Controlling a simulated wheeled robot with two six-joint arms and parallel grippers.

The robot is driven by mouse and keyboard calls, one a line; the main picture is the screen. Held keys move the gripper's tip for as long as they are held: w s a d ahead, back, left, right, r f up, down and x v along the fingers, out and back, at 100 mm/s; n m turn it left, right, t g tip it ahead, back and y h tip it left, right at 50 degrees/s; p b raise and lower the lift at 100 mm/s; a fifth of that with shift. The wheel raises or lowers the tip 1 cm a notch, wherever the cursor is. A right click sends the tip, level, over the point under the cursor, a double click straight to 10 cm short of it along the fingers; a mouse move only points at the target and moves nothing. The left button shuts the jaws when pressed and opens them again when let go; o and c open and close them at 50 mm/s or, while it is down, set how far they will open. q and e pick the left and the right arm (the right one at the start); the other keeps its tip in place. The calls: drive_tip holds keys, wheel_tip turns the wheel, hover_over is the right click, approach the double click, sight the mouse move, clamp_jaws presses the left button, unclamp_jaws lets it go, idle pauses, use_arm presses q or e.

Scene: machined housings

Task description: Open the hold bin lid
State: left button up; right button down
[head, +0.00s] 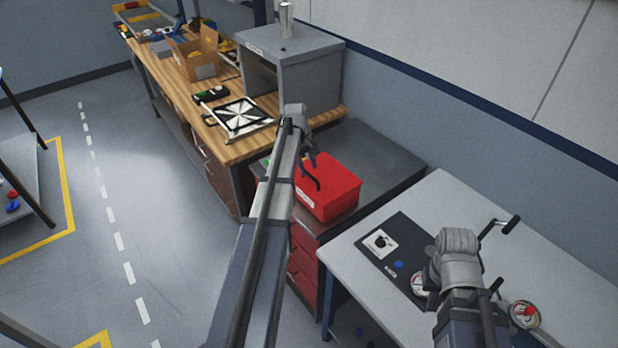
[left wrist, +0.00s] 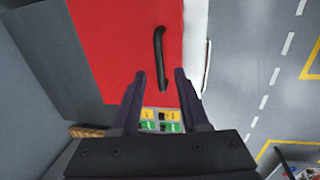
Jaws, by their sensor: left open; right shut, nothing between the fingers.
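The hold bin is a red box (head: 332,190) with a white label on its front, on a grey surface beside the wooden bench. Its red lid (left wrist: 115,50) looks closed and carries a black bar handle (left wrist: 159,58); the handle also shows in the head view (head: 312,180). My left gripper (head: 309,162) is open above the bin. In the left wrist view its fingertips (left wrist: 159,77) point toward the handle, one on each side of its line, with nothing gripped. My right gripper (head: 440,282) is over the light table; its wrist mostly hides its fingers.
A grey metal box (head: 290,62) with a chimney stands on the wooden bench (head: 225,140) behind the bin. A dark panel (head: 385,250) and a black-handled crank (head: 500,228) are by my right arm. Yellow and green pieces (left wrist: 160,122) show beyond the lid.

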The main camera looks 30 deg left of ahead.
use_arm(q)
drive_tip(key=f, duration=0.1)
drive_tip(key=f+b, duration=0.1)
drive_tip(key=shift+w+d+f+b, duration=0.1)
drive_tip(key=shift+w+f+b, duration=0.15)
drive_tip(key=shift+f+b, duration=0.05)
use_arm(e)
wheel_tip(320, 180, down, 2)
drive_tip(key=shift+f, duration=0.25)
use_arm(q)
clamp_jaws()
drive_tip(key=shift+r, duration=0.1)
idle(0.8)
